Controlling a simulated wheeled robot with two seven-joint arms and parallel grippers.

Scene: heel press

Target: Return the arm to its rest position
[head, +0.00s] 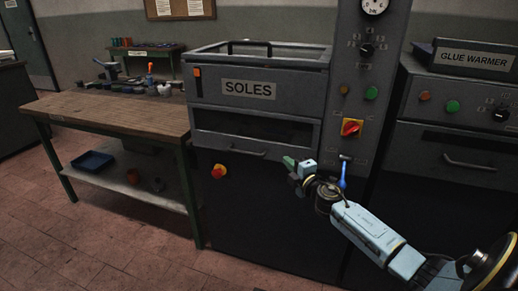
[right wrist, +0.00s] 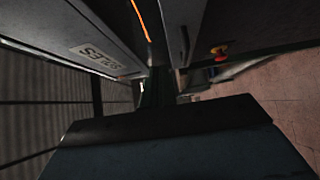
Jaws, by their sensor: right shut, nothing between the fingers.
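My right gripper (head: 291,163) comes in from the lower right of the head view. It is shut with nothing in it, in front of the machine labelled SOLES (head: 248,90), just below that machine's drawer. In the right wrist view the dark gripper body fills the lower middle, and the SOLES label (right wrist: 98,58) shows sideways at the left. My left gripper is not in view.
A red-yellow switch (head: 352,127) and a blue-handled lever (head: 343,172) are on the control column beside my right arm. The glue warmer (head: 470,60) stands right. A wooden workbench (head: 120,108) stands left. Floor in front of the bench is clear.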

